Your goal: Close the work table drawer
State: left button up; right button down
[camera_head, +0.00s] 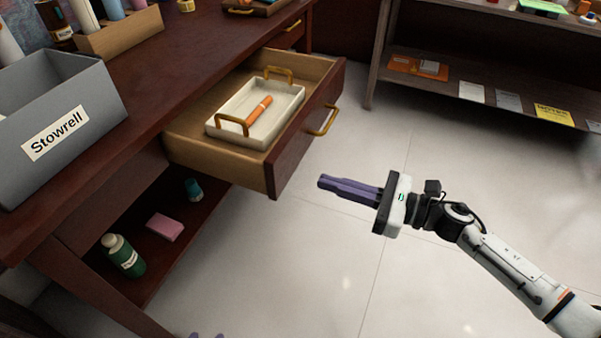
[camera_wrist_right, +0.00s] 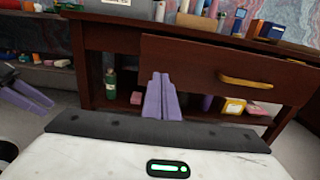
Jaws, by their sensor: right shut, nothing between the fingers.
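The work table drawer (camera_head: 292,150) stands pulled out from the dark wood table (camera_head: 190,62). Its front panel (camera_wrist_right: 190,68) and gold handle (camera_wrist_right: 245,82) face my right wrist camera. In the head view the handle (camera_head: 323,121) is on the right part of the panel. A cream tray (camera_head: 225,127) with gold handles and an orange marker (camera_head: 258,110) lies in the drawer. My right gripper (camera_head: 322,182) is shut and empty, in front of the drawer panel and apart from it. My left gripper shows only as purple tips (camera_head: 207,335) at the bottom edge; it also shows in the right wrist view (camera_wrist_right: 30,97).
A grey Stowrell bin (camera_head: 55,130) and a wooden organizer (camera_head: 120,32) stand on the tabletop. The lower shelf holds a green bottle (camera_head: 123,256), a pink block (camera_head: 164,227) and a teal item (camera_head: 194,190). The floor (camera_head: 330,265) before the drawer is clear. A shelf (camera_head: 480,93) stands behind.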

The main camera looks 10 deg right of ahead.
aim_at(285, 170)
jog(key=x, duration=0.7)
jog(key=shift+w+a, duration=0.15)
jog(key=shift+a, duration=0.1)
